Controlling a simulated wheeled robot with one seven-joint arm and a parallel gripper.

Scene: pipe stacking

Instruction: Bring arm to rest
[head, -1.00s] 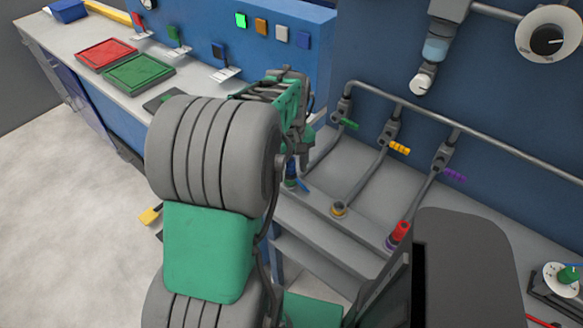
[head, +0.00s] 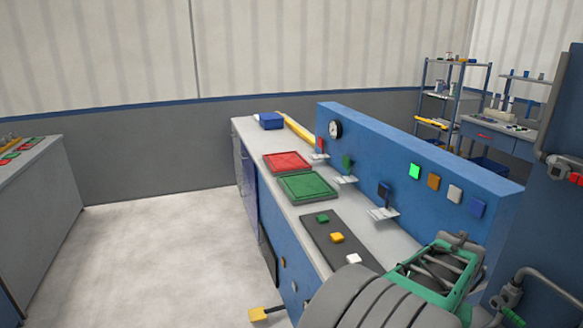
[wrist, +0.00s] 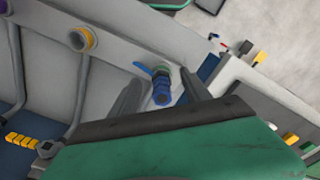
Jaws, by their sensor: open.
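My gripper (wrist: 162,80) shows in the wrist view with its two dark fingers apart. A blue pipe piece (wrist: 162,92) stands between the fingers' directions, and a gap shows on either side of it. A blue valve handle (wrist: 143,68) is beside it. The fingers hold nothing that I can see. In the head view my arm, green and grey, reaches in from the bottom right beside the blue panel (head: 400,165). The fingertips are hidden there.
The long bench carries a red tray (head: 288,162), a green tray (head: 310,187) and a blue bin (head: 271,121). In the wrist view a yellow-ringed pipe end (wrist: 82,40) is at the upper left. Open floor (head: 165,235) lies left of the bench.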

